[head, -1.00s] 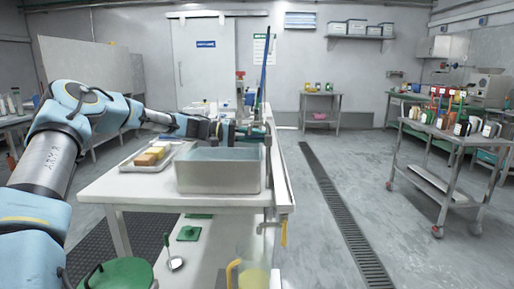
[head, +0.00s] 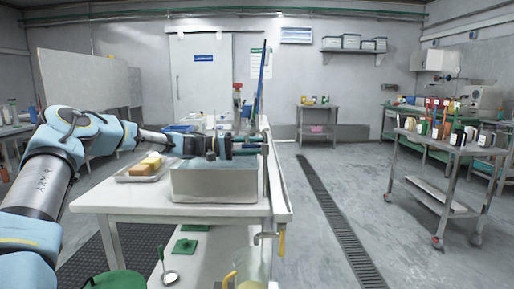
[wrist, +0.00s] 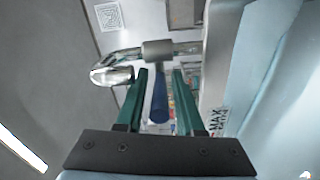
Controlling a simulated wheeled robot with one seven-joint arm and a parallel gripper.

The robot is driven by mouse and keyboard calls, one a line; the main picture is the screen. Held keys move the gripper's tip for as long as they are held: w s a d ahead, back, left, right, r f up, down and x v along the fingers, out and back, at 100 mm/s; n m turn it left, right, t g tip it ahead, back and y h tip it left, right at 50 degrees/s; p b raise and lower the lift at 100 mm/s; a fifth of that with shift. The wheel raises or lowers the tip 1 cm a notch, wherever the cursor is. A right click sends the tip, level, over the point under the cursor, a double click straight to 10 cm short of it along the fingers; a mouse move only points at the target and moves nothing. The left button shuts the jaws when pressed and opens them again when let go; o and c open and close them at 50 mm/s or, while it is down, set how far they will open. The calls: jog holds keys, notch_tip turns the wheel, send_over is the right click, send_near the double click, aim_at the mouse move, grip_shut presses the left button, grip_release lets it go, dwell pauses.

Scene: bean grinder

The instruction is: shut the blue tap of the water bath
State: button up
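The water bath is a grey metal tub (head: 213,184) on the white bench. In the wrist view a silver tap (wrist: 157,50) has a curved spout (wrist: 112,73) to the left and a blue handle (wrist: 160,98) pointing toward the bottom of the picture. My gripper (wrist: 160,78) has two green fingers, open, one on each side of the blue handle. Gaps show between the handle and both fingers, so it is not gripped. In the head view my gripper (head: 250,146) is at the tub's far right corner; the tap is too small to make out there.
A tray (head: 144,173) with yellow and brown blocks sits left of the tub. A yellow-handled tap (head: 281,241) hangs at the bench's right edge. A trolley (head: 455,175) with bottles stands right; the floor between is clear.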

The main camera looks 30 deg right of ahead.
jog(key=shift+o, duration=0.7)
jog(key=b+v, duration=0.1)
jog(key=v, duration=0.9)
jog(key=shift+w+a, duration=0.2)
jog(key=shift+a, duration=0.15)
